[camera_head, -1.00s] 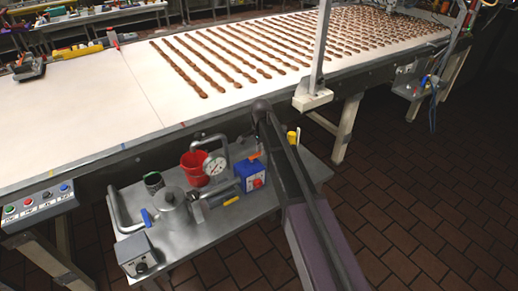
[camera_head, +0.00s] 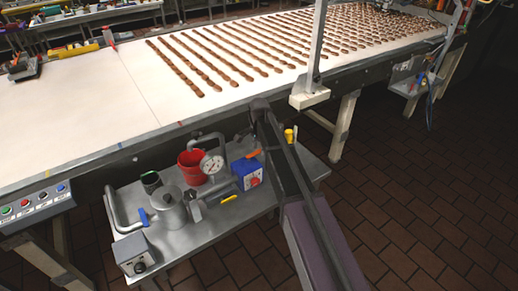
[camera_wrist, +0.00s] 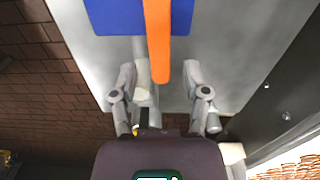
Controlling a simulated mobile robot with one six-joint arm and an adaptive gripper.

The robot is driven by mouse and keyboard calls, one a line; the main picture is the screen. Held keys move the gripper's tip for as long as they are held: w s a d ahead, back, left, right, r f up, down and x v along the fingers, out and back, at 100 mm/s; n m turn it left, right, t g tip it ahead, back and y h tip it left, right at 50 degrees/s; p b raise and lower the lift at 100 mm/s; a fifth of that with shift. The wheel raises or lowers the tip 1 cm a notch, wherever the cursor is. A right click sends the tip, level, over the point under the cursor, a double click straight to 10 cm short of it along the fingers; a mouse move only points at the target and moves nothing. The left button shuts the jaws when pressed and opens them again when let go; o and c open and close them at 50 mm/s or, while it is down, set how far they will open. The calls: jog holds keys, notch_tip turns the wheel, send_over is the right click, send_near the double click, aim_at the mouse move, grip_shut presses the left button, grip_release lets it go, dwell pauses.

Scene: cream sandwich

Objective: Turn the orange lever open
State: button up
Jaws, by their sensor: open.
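The orange lever (camera_head: 254,153) sits on top of a blue box (camera_head: 240,171) on the low metal table. In the wrist view the orange lever (camera_wrist: 157,38) extends down from the blue box (camera_wrist: 112,18), and its free end reaches between my fingers. My gripper (camera_wrist: 160,74) is open, with one finger on each side of the lever's end. Gaps show on both sides, and whether the fingers are at the lever's height I cannot tell. In the head view my arm hides the gripper.
The metal table (camera_head: 205,226) also holds a red bucket (camera_head: 190,171), a pressure gauge (camera_head: 211,164), a steel pot (camera_head: 169,212) and a grey control box (camera_head: 133,254). A conveyor (camera_head: 100,115) with rows of brown sandwich pieces runs behind it. Tiled floor lies to the right.

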jog(key=shift+w+a, duration=0.1)
jog(key=shift+w, duration=0.05)
jog(key=a+n, duration=0.7)
jog(key=n, duration=1)
notch_tip(320, 180, up, 14)
jog(key=p, duration=1.4)
jog(key=s+d+f+m+b, duration=0.3)
jog(key=s+d+f+b, duration=0.5)
jog(key=s+d, duration=0.4)
jog(key=s+d+f+m+b, duration=0.3)
jog(key=s+d+f+b, duration=0.5)
jog(key=s+d, duration=0.3)
jog(key=shift+s+d+f+m, duration=0.2)
jog(key=shift+s+d+m, duration=0.15)
jog(key=shift+s, duration=0.85)
jog(key=shift+d, duration=0.1)
dwell(0.5)
